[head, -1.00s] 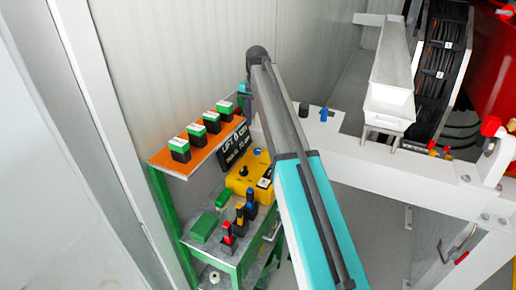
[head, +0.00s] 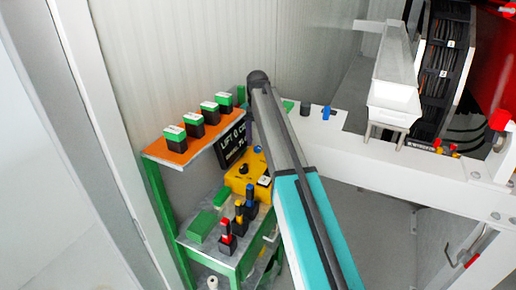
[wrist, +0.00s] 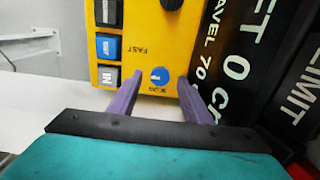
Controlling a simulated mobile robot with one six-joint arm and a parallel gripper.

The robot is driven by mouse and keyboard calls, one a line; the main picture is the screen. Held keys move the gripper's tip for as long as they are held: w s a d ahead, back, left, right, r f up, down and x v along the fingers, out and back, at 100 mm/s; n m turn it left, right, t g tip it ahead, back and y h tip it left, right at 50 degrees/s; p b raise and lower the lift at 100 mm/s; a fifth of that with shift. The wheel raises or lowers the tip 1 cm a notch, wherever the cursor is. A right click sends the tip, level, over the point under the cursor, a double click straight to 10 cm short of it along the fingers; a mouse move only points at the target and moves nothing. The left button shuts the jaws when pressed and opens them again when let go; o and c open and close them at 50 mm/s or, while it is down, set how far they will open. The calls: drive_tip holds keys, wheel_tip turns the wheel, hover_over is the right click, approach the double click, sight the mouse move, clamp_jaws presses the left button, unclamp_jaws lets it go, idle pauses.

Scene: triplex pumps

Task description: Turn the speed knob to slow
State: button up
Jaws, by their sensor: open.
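The yellow control box (head: 238,181) stands on the green bench; it fills the upper middle of the wrist view (wrist: 140,25). A round blue knob with a white mark (wrist: 160,75) is on its face, with the word FAST (wrist: 137,50) near it, upside down. A word beside the knob is too blurred to read surely. The blue knob also shows in the head view (head: 258,150). My gripper (wrist: 160,79) is open, its two purple fingers either side of the blue knob in the picture, with visible gaps. Contact cannot be told.
A black knob (wrist: 171,4) and several push buttons (wrist: 107,45) share the box face. A black sign with white letters (wrist: 222,45) stands close on the right. An orange shelf (head: 182,157) holds green-topped black blocks. A white beam (head: 400,175) runs to the right.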

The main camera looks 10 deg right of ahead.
drive_tip(key=shift+f+b, duration=0.3)
drive_tip(key=shift+f, duration=0.45)
drive_tip(key=shift+c, duration=0.4)
drive_tip(key=c, duration=1)
